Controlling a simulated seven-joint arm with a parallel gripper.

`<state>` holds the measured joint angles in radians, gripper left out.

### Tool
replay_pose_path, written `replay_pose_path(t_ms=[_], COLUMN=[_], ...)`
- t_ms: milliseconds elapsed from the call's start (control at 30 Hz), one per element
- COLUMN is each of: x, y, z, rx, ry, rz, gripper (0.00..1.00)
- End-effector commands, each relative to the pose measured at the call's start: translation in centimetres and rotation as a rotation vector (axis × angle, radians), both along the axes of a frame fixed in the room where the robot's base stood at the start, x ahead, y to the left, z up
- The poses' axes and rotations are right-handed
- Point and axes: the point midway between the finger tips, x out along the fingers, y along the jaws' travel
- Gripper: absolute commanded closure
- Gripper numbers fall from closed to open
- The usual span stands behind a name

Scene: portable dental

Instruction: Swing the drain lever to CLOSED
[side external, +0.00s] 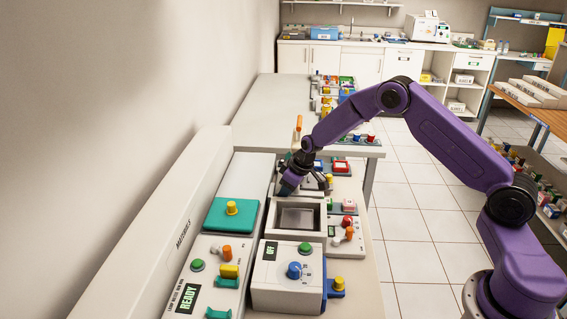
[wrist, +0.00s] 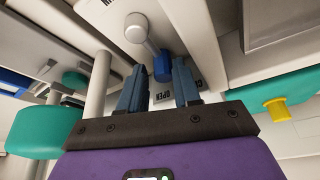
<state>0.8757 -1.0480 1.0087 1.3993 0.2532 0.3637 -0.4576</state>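The drain lever (wrist: 149,45) shows in the wrist view as a pale stem with a grey ball end, rising from a blue hub (wrist: 162,66). A label reading OPEN (wrist: 157,102) lies below the hub, and another label, partly hidden, is at the right finger. My gripper (wrist: 160,75) is open, its two blue-grey fingers apart. The hub shows in the gap between them; the ball end is beyond the fingertips. I cannot tell whether a finger touches the lever. In the side view my gripper (side external: 288,186) points down behind the open basin, and the lever cannot be made out.
A teal lid with a yellow knob (side external: 231,208) is left of my gripper. The open basin (side external: 297,217) and a white box with a blue dial (side external: 288,281) are in front. Small coloured controls (side external: 347,227) stand to the right. A pale post (wrist: 97,85) rises left of my fingers.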

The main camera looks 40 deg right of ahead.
Motion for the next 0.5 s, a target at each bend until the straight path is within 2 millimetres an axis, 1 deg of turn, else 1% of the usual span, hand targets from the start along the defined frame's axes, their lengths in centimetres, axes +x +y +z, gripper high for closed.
replay_pose_path(t_ms=[33,500], x=[-0.2,-3.1], y=[-0.2,-1.4], z=[1.3,8.7], rx=[0.001,0.002], ry=[-0.007,-0.006], rz=[-0.001,0.002], gripper=[0.68,0.68])
